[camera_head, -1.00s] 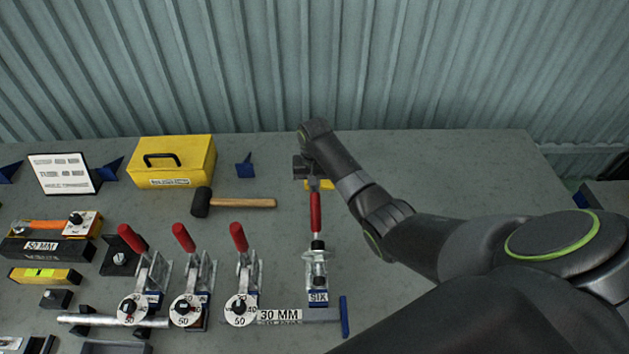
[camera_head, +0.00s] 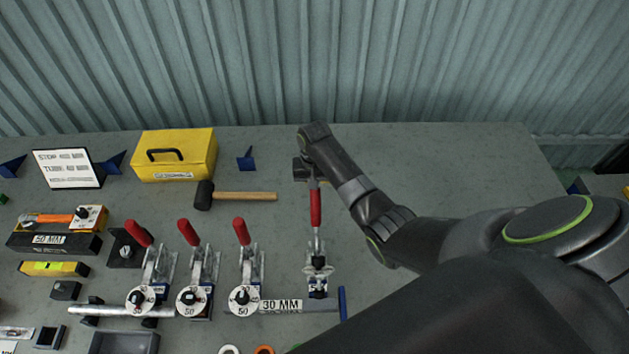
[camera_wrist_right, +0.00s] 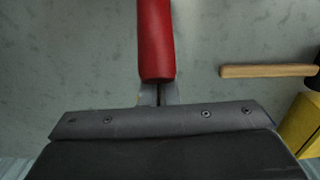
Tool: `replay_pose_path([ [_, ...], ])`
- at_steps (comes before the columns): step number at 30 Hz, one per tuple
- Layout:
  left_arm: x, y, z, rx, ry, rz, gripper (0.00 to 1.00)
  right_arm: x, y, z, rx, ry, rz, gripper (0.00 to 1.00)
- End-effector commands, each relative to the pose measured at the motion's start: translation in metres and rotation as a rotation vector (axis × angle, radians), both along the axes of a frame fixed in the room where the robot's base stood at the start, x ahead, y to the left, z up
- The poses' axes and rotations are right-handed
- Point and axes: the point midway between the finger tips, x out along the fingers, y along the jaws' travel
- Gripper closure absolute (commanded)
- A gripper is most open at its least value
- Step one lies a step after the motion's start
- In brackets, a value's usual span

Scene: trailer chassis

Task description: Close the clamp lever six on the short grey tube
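Clamp six (camera_head: 318,283) stands at the right end of the clamp row, its red-handled lever (camera_head: 315,207) reaching up the picture toward the far side of the bench. A grey tube (camera_head: 325,306) runs at its foot, partly hidden by the 30 MM sign. My right gripper (camera_head: 312,178) is at the far end of the red handle. In the right wrist view the handle (camera_wrist_right: 156,40) comes in from the top and overlaps the gripper fingers (camera_wrist_right: 158,95), which look close together with a thin slit. The handle does not show clamped between them. My left gripper is not in view.
Three more red-handled clamps with dials (camera_head: 190,298) stand to the left. A mallet (camera_head: 240,196) and yellow toolbox (camera_head: 174,155) lie behind them. A blue stop plate (camera_head: 342,303) stands right of clamp six. The bench is clear behind my right arm.

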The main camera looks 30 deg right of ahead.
Motion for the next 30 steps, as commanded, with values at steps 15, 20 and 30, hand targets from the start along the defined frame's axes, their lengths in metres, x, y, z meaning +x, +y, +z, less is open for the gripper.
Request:
replay_pose_path([
  [15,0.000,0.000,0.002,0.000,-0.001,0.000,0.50,-0.011,0.006,0.017,-0.001,-0.005,0.000,1.00],
  [20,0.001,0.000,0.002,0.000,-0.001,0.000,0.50,-0.011,0.005,0.017,-0.002,-0.006,0.000,1.00],
  [30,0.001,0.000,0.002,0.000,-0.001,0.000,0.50,-0.021,0.010,0.024,-0.001,-0.007,0.001,1.00],
])
